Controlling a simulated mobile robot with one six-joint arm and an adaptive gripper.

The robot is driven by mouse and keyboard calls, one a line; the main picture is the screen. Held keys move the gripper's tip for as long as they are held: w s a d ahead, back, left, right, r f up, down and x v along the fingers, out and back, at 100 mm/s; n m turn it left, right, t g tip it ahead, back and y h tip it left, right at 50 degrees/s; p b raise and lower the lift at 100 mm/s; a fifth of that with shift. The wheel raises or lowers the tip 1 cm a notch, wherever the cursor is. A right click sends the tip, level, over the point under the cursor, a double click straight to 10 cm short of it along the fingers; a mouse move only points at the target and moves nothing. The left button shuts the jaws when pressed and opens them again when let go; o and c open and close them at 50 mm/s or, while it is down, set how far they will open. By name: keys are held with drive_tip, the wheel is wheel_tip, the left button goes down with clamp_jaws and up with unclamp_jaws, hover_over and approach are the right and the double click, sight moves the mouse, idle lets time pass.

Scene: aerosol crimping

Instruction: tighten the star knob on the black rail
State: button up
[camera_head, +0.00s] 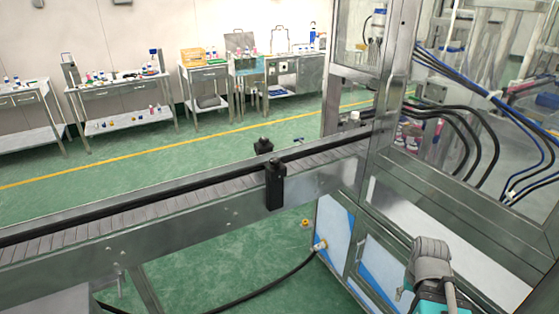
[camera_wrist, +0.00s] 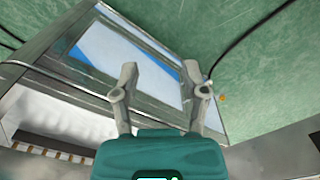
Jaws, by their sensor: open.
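The black rail (camera_head: 190,188) runs along the conveyor in the head view. Two black clamp blocks stand at it: a near block (camera_head: 274,188) on the front side and a far block (camera_head: 263,146) across the belt. Each has a small dark knob-like top; the star shape is too small to make out. My gripper (camera_wrist: 160,72) shows in the wrist view with two grey fingers spread apart and nothing between them. In the head view my arm's end is at the lower right, well apart from the blocks. The wrist view shows neither block clearly.
The conveyor (camera_head: 170,222) leads into a glazed steel machine frame (camera_head: 385,150) on the right. Blue and black hoses (camera_head: 465,120) hang there. A steel cabinet (camera_head: 365,245) with blue-white panels stands below. A black hose (camera_head: 270,285) lies on the green floor. Benches line the far wall.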

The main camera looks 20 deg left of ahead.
drive_tip(key=shift+d, duration=0.35)
drive_tip(key=o, duration=0.5)
drive_tip(key=shift+w+a, duration=0.2)
drive_tip(key=w+a+r+m+t+y, duration=0.1)
drive_tip(key=w+a+m+t+y, duration=0.1)
drive_tip(key=w+a, duration=0.5)
drive_tip(key=a+t+y, duration=0.1)
drive_tip(key=a, duration=0.1)
drive_tip(key=shift+w+a+t+b, duration=0.3)
drive_tip(key=shift+w, duration=0.1)
drive_tip(key=w+a+r+m+t, duration=0.3)
drive_tip(key=a+r+m+t, duration=0.1)
drive_tip(key=a+m, duration=0.6)
drive_tip(key=w+a+r+m+t+y+b, duration=0.1)
drive_tip(key=w+a+r+m+t, duration=0.2)
drive_tip(key=a+m, duration=0.7)
drive_tip(key=w+a+r+m+t+b, duration=0.1)
drive_tip(key=w+a+r+m+t, duration=0.3)
drive_tip(key=a+m, duration=0.7)
drive_tip(key=a+r+t, duration=0.2)
drive_tip(key=a+r, duration=0.1)
drive_tip(key=a, duration=0.2)
drive_tip(key=shift+a+r+t+y, duration=0.2)
drive_tip(key=shift+r+t+y, duration=0.1)
drive_tip(key=shift+r+t, duration=0.1)
